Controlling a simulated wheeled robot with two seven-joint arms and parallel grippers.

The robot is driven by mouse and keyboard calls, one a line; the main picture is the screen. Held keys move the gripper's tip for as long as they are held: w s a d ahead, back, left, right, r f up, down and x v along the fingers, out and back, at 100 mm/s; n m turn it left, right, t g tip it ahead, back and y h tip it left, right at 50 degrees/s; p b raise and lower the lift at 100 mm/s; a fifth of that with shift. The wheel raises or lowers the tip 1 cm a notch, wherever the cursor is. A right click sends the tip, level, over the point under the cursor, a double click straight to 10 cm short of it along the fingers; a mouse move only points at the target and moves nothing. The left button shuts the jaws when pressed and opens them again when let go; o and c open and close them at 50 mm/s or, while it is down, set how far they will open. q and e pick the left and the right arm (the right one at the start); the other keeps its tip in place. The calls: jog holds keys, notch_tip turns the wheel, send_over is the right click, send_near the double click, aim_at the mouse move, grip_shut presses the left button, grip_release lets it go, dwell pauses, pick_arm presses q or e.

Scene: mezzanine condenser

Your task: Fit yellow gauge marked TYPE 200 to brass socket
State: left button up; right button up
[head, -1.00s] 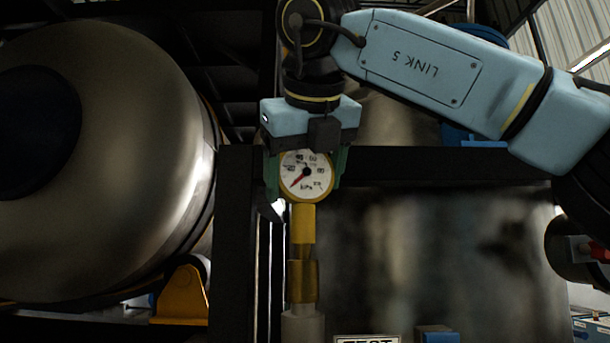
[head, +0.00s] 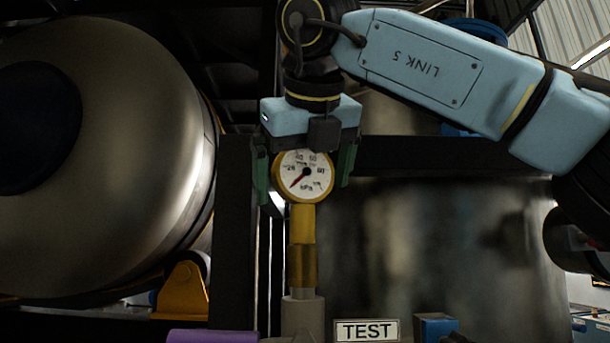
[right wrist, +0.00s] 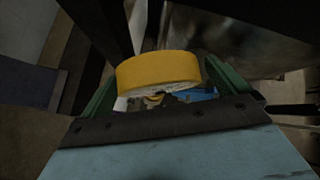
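The yellow-rimmed gauge (head: 304,176) has a white dial and a red needle. It stands upright with its yellow stem down, and the stem meets the brass socket (head: 303,266) with no gap visible. The dial's small print, including any TYPE mark, is too small to read. My right gripper (head: 305,172) is above the gauge, its green fingers apart on either side with a gap at each side of the rim. In the right wrist view the gauge's yellow rim (right wrist: 158,70) lies between the fingers (right wrist: 160,85). My left gripper is not in view.
The socket sits on a grey fitting (head: 302,315). A TEST label (head: 367,331) and a blue block (head: 437,328) are to its right. A purple object (head: 210,336) is at the bottom left. A dark upright post (head: 234,240) and a large metal drum (head: 110,150) stand left.

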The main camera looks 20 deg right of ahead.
jog(key=p+v, duration=0.1)
jog(key=v, duration=1.2)
jog(key=shift+s, duration=0.2)
